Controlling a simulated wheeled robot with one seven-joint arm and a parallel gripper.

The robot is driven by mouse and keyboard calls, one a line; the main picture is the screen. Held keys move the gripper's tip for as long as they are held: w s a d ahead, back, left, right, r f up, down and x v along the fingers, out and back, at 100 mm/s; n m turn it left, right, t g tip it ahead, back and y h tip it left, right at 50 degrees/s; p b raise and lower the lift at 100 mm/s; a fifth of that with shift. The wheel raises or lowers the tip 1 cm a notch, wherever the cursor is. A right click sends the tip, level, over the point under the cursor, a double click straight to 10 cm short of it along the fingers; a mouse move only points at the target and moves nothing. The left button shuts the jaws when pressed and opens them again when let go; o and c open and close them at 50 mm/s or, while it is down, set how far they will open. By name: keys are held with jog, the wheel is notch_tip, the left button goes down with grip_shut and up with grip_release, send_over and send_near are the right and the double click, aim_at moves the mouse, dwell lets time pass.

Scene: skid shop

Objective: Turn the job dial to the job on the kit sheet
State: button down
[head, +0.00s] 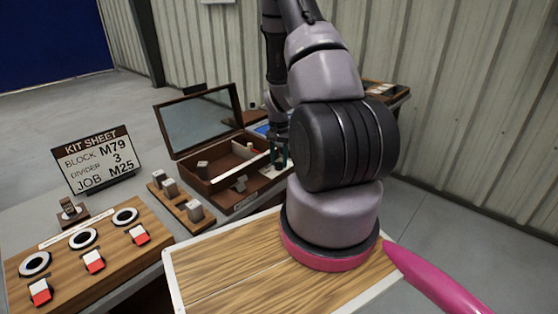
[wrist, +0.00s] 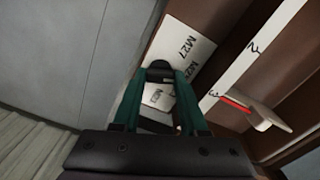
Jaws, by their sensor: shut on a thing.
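The kit sheet (head: 98,160) stands at the left in the head view and reads BLOCK M79, DIVIDER 3, JOB M25. My gripper (head: 279,158) points down at the right end of the open wooden box (head: 212,182). In the wrist view my gripper (wrist: 162,76) has its green fingers shut on a small dark knob, the job dial (wrist: 159,70). A white label plate (wrist: 182,48) beside it reads what looks like M27. More lettering shows between the fingers, too small to read surely. The fingers hide much of the dial, and its setting cannot be told.
A red pointer (wrist: 236,103) sits near the 3 on a white scale (wrist: 240,65). Blocks stand on a wooden rack (head: 180,208) before the box. A board with rings and red-white switches (head: 75,262) is at left front. The raised lid (head: 200,120) stands behind the box.

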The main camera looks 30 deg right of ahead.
dwell(0.3)
jog(key=shift+c, duration=2.2)
grip_release()
jog(key=shift+r, duration=0.1)
notch_tip(320, 180, up, 11)
jog(key=shift+f, duration=0.2)
